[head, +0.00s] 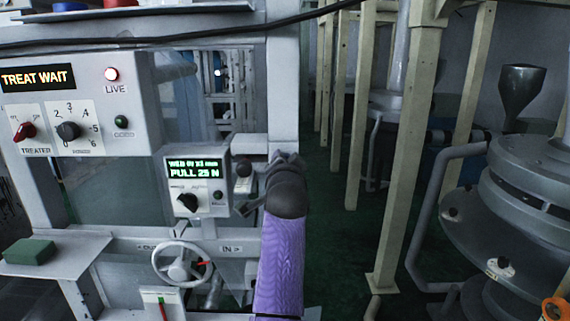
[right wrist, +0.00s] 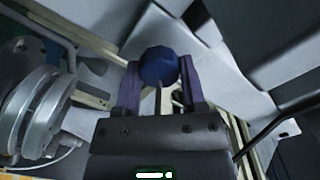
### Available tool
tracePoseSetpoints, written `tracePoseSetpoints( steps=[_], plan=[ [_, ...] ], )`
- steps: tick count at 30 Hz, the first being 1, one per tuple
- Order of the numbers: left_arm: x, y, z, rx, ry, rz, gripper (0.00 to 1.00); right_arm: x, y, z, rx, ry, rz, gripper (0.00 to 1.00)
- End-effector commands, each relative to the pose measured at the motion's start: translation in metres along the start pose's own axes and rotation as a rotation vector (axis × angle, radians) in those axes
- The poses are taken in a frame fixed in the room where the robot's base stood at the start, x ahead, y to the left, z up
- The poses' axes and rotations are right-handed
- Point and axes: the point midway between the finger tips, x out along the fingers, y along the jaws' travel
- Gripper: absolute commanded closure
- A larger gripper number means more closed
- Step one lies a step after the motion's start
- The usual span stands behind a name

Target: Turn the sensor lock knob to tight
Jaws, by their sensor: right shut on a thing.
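A dark blue faceted knob (right wrist: 158,67) is in the right wrist view. My right gripper (right wrist: 160,62) has its two purple fingers shut on the knob, one on each side. In the head view my purple right arm rises in front of the white machine frame, and its dark wrist is beside a panel with a green display reading PULL 25 N (head: 196,168). The right fingertips are not clear there, and I cannot read any tight mark for the knob. My left gripper is not in view.
A control box (head: 80,100) with dials and a TREAT WAIT sign is at upper left. A white handwheel (head: 181,263) is below the display. A green block (head: 29,251) lies on a shelf at left. Cream posts and a grey round machine (head: 520,180) stand at right.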

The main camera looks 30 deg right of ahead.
Motion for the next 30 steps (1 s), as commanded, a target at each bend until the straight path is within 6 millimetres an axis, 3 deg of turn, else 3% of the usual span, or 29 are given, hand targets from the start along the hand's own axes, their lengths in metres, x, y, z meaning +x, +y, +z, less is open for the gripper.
tracePoseSetpoints(
  steps=[6,7,12,23,30],
  plan=[
    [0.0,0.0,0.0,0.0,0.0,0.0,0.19,0.0,0.0,0.0,0.001,0.0,0.001,1.0],
    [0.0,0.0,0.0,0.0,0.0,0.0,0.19,0.0,0.0,0.0,0.001,0.0,0.001,0.46],
    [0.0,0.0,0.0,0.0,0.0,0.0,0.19,0.0,0.0,0.0,0.0,0.0,0.001,0.13],
    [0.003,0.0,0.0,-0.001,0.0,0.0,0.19,-0.007,0.0,0.001,0.0,0.001,-0.001,0.13],
    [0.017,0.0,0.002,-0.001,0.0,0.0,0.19,-0.057,0.002,0.003,0.003,0.001,-0.002,0.13]
  ],
)
